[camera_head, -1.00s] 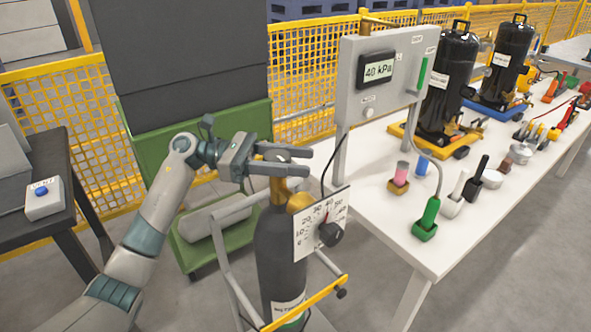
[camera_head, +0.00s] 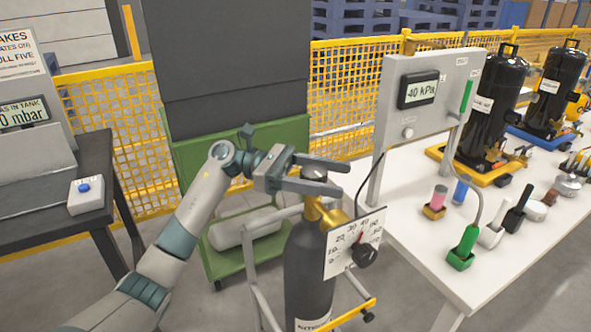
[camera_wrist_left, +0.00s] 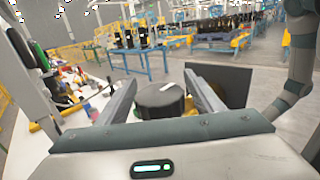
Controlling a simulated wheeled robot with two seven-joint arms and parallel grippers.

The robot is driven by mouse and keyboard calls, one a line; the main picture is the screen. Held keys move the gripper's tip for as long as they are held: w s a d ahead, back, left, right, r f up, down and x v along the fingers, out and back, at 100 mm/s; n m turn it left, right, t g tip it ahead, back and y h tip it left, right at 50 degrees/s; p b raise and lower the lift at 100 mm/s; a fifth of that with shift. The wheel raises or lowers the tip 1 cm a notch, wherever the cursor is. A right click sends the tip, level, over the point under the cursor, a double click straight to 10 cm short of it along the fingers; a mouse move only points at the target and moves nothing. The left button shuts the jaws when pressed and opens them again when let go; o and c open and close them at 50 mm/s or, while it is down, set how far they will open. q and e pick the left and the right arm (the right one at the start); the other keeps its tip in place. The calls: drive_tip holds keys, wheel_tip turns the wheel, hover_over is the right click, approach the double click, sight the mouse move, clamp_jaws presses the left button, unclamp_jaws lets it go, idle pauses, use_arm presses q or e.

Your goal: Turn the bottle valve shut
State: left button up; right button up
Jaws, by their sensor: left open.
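The gas bottle (camera_head: 308,265) is a dark upright cylinder in a wheeled frame, with a brass valve body (camera_head: 326,214) on top. The valve's dark round knob (camera_head: 314,172) is partly hidden by my fingers. My left gripper (camera_head: 343,178) is open at the top of the bottle, with one finger on each side of the knob. In the left wrist view the black knob (camera_wrist_left: 160,98) sits between the two spread fingers; I cannot tell whether they touch it. A white scale plate (camera_head: 345,247) with a black dial knob is fixed beside the valve. My right gripper is not in view.
A white table (camera_head: 400,212) stands right of the bottle, with a panel (camera_head: 434,72) reading 40 kPa and several small tools. A green cart (camera_head: 190,165) and yellow fence (camera_head: 115,140) are behind. A dark table (camera_head: 90,190) with a blue-button box (camera_head: 86,196) is left.

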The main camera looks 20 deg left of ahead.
sight(303, 173)
use_arm(q)
drive_tip(key=a+b, duration=0.1)
drive_tip(key=a, duration=0.5)
drive_tip(key=shift+f+b, duration=0.1)
drive_tip(key=shift+b, duration=0.3)
drive_tip(key=a+b, duration=0.2)
drive_tip(key=a, duration=0.9)
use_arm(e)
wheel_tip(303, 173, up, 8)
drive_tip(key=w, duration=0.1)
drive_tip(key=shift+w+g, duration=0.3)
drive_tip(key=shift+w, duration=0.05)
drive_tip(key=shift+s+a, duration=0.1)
